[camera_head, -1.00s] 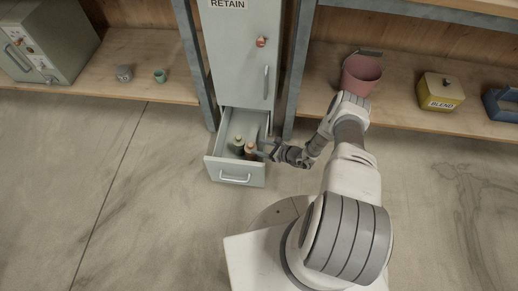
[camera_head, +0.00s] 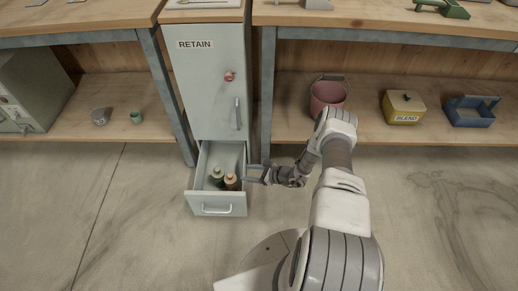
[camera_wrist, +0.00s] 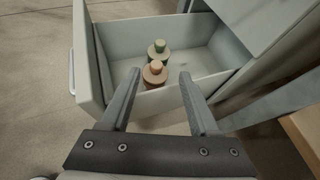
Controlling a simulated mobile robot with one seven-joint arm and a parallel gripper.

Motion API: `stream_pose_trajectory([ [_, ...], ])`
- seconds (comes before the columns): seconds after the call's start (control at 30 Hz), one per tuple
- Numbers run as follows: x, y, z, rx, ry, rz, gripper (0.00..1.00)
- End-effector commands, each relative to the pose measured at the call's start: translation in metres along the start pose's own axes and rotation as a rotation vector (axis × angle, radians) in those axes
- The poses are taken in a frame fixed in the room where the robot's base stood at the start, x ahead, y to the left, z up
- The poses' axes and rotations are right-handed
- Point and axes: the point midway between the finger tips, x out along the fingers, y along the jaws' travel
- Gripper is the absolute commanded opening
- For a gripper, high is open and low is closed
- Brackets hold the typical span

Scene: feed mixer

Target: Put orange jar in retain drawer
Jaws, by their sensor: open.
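The retain drawer (camera_head: 217,203) is pulled out at the bottom of the grey cabinet labelled RETAIN (camera_head: 205,90). The orange jar (camera_head: 232,182) stands upright inside the drawer near its right side wall, and it also shows in the wrist view (camera_wrist: 155,74). A green jar (camera_head: 217,176) stands close beside it, seen behind it in the wrist view (camera_wrist: 158,52). My gripper (camera_head: 257,174) is at the right side of the drawer, pointing left toward the jars. Its fingers (camera_wrist: 158,92) are open, with nothing held between them; the orange jar is beyond the fingertips.
A pink bucket (camera_head: 327,94), a yellow BLEND box (camera_head: 403,107) and a blue tray (camera_head: 472,111) stand on the right lower shelf. A grey cup (camera_head: 101,116) and a small green cup (camera_head: 136,117) are on the left shelf. The floor around the drawer is clear.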

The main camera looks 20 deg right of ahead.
Motion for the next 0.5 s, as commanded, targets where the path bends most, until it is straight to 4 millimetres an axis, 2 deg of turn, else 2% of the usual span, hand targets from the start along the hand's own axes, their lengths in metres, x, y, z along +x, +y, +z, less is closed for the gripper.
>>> stream_pose_trajectory([
  [0.03,-0.004,-0.010,0.022,-0.054,-0.004,0.022,0.62],
  [0.2,-0.021,-0.026,0.100,-0.264,-0.007,0.129,0.62],
  [0.37,-0.043,-0.029,0.170,-0.465,0.002,0.231,0.62],
  [0.5,-0.066,-0.023,0.228,-0.638,0.018,0.315,0.62],
])
